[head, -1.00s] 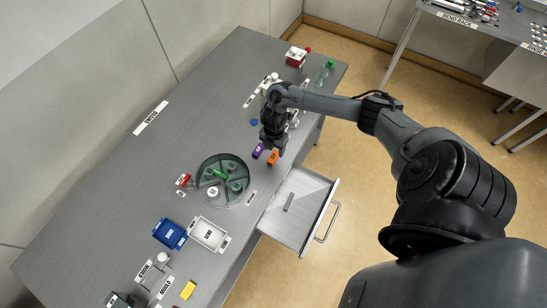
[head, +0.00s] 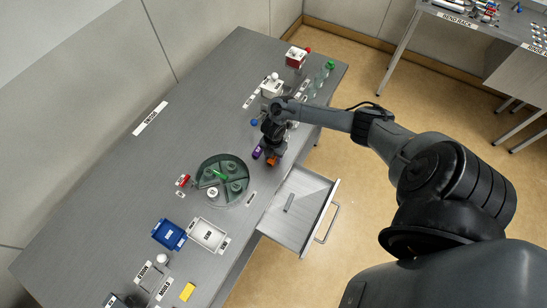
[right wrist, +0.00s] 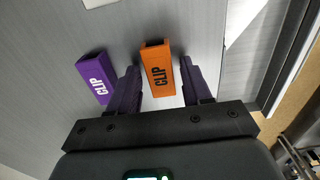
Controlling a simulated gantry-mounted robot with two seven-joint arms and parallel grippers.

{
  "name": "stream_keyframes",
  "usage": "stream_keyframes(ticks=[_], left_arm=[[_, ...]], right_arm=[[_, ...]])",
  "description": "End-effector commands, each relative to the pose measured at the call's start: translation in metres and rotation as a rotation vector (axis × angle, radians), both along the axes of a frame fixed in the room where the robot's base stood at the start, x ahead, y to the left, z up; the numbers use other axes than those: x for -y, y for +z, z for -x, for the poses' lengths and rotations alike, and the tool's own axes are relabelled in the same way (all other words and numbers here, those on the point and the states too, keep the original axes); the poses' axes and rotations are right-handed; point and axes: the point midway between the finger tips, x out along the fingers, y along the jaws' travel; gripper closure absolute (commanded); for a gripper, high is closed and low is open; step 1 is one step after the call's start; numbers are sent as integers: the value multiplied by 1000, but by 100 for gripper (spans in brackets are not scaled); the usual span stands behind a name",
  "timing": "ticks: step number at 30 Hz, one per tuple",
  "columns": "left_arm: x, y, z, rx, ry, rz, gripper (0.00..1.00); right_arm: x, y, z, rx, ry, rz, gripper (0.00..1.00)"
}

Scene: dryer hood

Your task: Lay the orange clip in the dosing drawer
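The orange clip (head: 272,161) lies near the table's front edge. In the right wrist view the orange clip (right wrist: 158,70) lies between the two fingers of my right gripper (right wrist: 157,92), with a small gap showing beside it. My right gripper (head: 270,151) is open around the clip and points down at the table. The dosing drawer (head: 312,196) is pulled out below the table edge, with a small dark grey bar (head: 289,202) in it. My left gripper is not in view.
A purple clip (right wrist: 97,78) lies close outside the left finger. A round green carousel (head: 222,178) stands to the left, with blue (head: 170,234) and white (head: 208,235) trays beyond. Bottles (head: 325,72) stand at the far end. The drawer floor is mostly free.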

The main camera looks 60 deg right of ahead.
Motion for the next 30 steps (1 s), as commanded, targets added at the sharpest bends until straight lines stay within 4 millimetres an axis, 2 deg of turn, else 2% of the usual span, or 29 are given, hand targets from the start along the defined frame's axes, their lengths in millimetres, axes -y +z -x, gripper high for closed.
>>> stream_keyframes(ticks=[1, 9, 16, 20, 30], left_arm=[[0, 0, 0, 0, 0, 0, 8], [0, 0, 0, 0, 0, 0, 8], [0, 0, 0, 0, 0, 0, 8], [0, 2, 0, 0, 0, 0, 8], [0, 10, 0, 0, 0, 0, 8]], right_arm=[[0, 0, 0, 0, 0, 0, 59], [0, 0, 0, 0, 0, 0, 98], [0, 2, 0, 0, 0, 0, 98], [0, 11, -1, 2, 2, 0, 98], [1, 66, -1, 3, 2, 1, 98]])
